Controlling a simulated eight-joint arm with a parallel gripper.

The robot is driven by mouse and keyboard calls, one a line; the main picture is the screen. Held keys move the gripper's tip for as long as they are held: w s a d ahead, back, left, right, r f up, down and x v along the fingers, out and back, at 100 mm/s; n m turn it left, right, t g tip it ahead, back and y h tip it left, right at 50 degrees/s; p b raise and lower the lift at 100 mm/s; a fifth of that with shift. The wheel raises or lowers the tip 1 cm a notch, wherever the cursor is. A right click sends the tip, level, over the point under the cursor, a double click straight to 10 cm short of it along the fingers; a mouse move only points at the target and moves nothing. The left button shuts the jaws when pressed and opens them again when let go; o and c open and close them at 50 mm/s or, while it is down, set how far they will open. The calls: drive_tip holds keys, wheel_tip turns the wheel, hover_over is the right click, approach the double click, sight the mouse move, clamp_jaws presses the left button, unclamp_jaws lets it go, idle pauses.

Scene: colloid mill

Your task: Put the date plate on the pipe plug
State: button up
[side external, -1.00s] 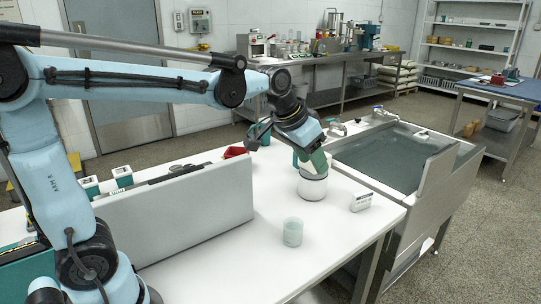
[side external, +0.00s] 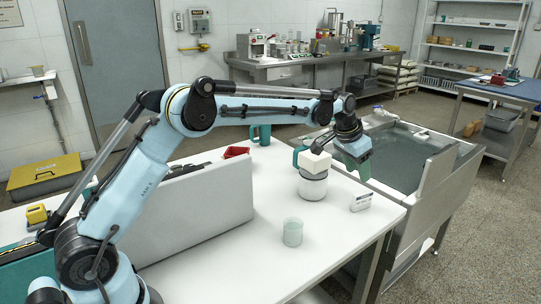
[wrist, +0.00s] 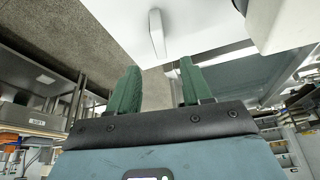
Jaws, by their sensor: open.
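My gripper (side external: 357,163) has green fingers and is open and empty, pointing down over the table's right edge, just right of the white jar (side external: 312,188). Its spread fingers also show in the wrist view (wrist: 156,75). A cream block (side external: 314,163) sits at the top of the jar, left of the fingers. A small white slab with dark print (side external: 361,202) stands on the table below and in front of my gripper. It shows beyond the finger gap in the wrist view (wrist: 157,33). I cannot tell which items are the date plate and the pipe plug.
A red tray (side external: 236,152) and a green jug (side external: 260,134) are at the back. A grey upright panel (side external: 195,212) borders the left, a water-filled sink (side external: 400,155) the right.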

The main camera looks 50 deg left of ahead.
sight(363, 193)
drive_tip(key=x, duration=1)
drive_tip(key=shift+f, duration=0.25)
drive_tip(key=shift+c, duration=0.2)
clamp_jaws()
